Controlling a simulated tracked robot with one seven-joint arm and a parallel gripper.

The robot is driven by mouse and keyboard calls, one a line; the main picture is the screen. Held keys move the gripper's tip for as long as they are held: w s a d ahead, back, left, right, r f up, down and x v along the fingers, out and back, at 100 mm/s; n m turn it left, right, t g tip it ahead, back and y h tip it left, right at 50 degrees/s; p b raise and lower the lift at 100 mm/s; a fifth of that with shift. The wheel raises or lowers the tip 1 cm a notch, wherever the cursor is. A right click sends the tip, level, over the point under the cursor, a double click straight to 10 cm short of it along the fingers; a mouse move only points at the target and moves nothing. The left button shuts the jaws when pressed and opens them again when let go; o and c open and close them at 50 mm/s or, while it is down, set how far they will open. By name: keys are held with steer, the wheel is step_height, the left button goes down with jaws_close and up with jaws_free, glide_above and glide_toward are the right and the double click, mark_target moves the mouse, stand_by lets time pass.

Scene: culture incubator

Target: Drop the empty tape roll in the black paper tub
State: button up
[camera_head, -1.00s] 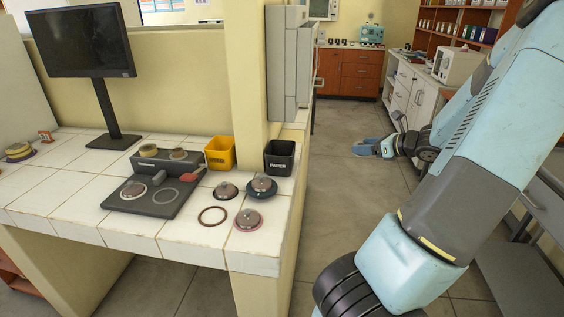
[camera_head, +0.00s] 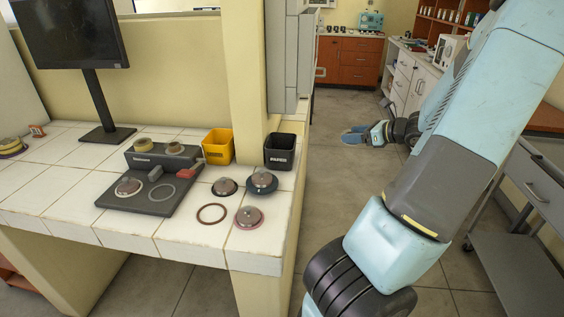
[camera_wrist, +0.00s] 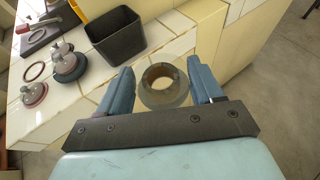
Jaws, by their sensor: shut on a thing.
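The black paper tub (camera_head: 280,152) stands at the right back corner of the tiled bench, beside the pillar. Its top is open, and it shows at the upper left in the wrist view (camera_wrist: 117,40). My gripper (camera_head: 354,137) is out over the aisle, right of the tub and apart from it. In the wrist view my gripper (camera_wrist: 163,86) is shut on the tape roll (camera_wrist: 163,98), a greyish ring with a brown inner core and an open hole. In the head view I cannot make out the roll.
A yellow tub (camera_head: 218,146) stands left of the pillar (camera_head: 250,90). Lidded round pieces (camera_head: 249,217) and a thin ring (camera_head: 211,213) lie in front of the tubs. A dark stand (camera_head: 150,185) is farther left.

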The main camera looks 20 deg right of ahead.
steer(key=shift+w+a+f+n+g+y, duration=0.55)
steer(key=shift+w+a+f, duration=0.25)
steer(key=shift+w+a, duration=1.95)
steer(key=shift+w+a+f+n+g+y, duration=0.4)
steer(key=shift+w+a+f+n+y, duration=0.35)
steer(key=shift+w+a, duration=2)
steer(key=shift+w+a+f+n+g+y, duration=0.75)
steer(key=shift+w+a, duration=0.75)
steer(key=shift+a, duration=2.45)
steer(key=shift+f+t+h, duration=0.1)
steer(key=shift+t+h, duration=0.2)
steer(key=shift+h, duration=0.05)
steer(key=shift+s+f+m, duration=0.1)
steer(key=shift+f+m, duration=0.15)
steer(key=shift+f, duration=0.05)
